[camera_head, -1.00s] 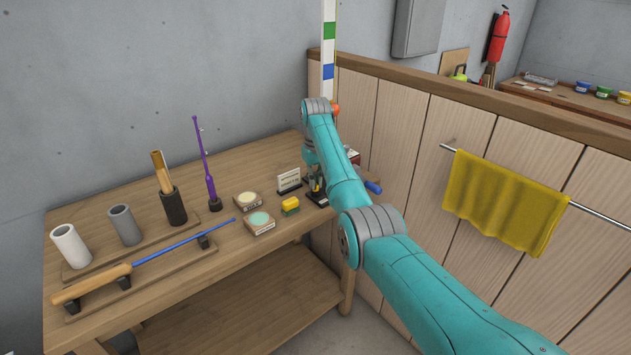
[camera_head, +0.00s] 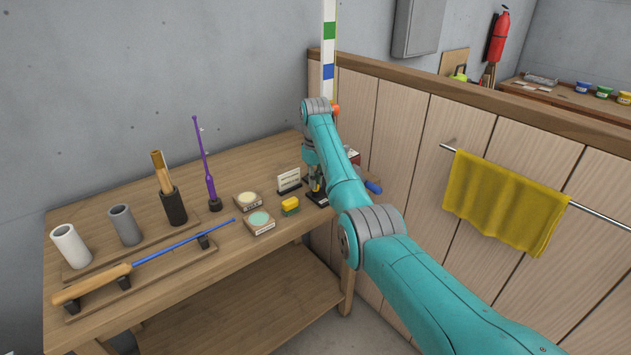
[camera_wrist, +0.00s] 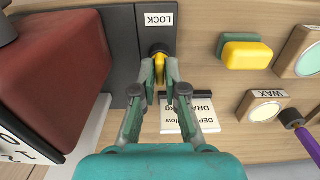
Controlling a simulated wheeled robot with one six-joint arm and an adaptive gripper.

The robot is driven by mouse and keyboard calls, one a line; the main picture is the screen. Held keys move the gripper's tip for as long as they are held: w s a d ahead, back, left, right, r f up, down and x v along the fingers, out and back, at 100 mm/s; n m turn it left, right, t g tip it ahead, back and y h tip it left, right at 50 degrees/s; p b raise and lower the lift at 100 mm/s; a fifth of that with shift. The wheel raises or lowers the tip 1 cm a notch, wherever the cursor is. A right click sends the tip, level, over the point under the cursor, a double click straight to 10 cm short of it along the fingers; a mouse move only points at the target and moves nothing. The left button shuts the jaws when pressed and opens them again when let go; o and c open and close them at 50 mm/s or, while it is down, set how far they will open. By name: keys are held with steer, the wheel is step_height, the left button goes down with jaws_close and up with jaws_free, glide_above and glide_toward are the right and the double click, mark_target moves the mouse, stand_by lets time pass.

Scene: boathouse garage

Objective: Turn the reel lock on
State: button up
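The reel lock is a small yellow knob or lever (camera_wrist: 160,50) on a dark grey plate (camera_wrist: 158,38) with a white LOCK label (camera_wrist: 159,19), in the wrist view. My gripper (camera_wrist: 160,68) has its two fingertips close together at the knob, one on each side, with some yellow showing between them. The fingers hide part of it, so its exact setting is hard to read. A dark red block-shaped body (camera_wrist: 62,68) stands beside the plate. In the head view my gripper (camera_head: 317,188) is low over the bench's right end, and my arm hides most of the lock.
A yellow block (camera_head: 290,206), a wax tin (camera_head: 248,200) and a small white sign (camera_head: 289,180) stand close by on the wooden bench (camera_head: 255,165). A purple rod (camera_head: 207,165) stands farther left. A wood-panelled partition (camera_head: 400,130) with a yellow towel (camera_head: 505,200) borders the right side.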

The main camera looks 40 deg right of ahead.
steer(key=o, duration=0.3)
steer(key=shift+r, duration=3.8)
